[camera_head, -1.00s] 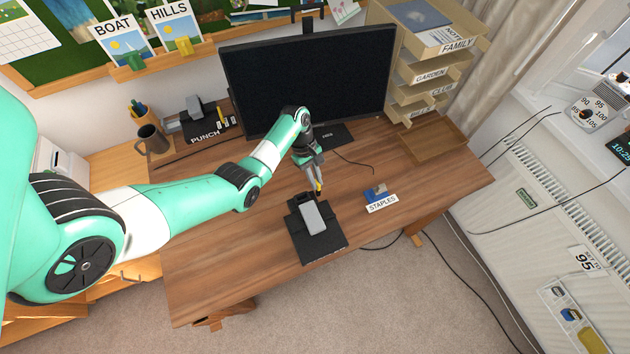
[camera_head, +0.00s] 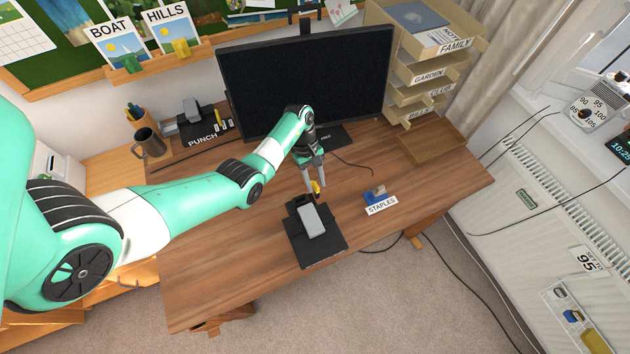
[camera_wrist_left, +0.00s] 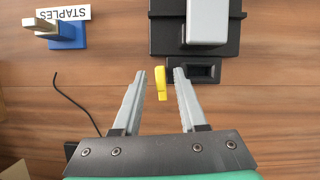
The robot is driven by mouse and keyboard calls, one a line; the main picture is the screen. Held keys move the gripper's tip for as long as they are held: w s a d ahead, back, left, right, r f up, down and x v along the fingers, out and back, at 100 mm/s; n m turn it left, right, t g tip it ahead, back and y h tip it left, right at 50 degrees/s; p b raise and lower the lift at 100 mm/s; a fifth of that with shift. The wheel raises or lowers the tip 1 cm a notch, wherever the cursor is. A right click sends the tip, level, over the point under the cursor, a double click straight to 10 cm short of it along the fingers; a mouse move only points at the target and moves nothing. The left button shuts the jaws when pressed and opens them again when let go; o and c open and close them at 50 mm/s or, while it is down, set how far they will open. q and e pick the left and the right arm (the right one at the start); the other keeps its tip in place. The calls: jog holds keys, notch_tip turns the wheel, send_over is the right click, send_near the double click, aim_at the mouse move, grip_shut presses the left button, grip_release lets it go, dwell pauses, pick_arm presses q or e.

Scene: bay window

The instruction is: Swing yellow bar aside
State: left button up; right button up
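The yellow bar (camera_head: 316,187) is a small upright piece at the far end of a black device with a grey block on top (camera_head: 312,221), on the wooden desk. In the left wrist view the yellow bar (camera_wrist_left: 160,83) sits between the two fingers of my left gripper (camera_wrist_left: 160,75), with gaps to both sides. My left gripper (camera_head: 315,190) is open and reaches down over the far end of the device. The device's black base (camera_wrist_left: 165,45) and grey block (camera_wrist_left: 206,22) lie beyond the fingertips. My right gripper is not in view.
A small blue stapler (camera_head: 376,191) with a STAPLES label (camera_head: 381,204) stands right of the device. The monitor (camera_head: 305,80) rises behind my left arm. A hole punch (camera_head: 192,118) and mug (camera_head: 150,141) are at the left. A cable (camera_head: 358,160) lies near the gripper.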

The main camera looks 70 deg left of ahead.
pick_arm(q)
jog(key=p+v, duration=0.3)
jog(key=v, duration=0.8)
jog(key=shift+r, duration=0.25)
jog(key=shift+a, duration=0.1)
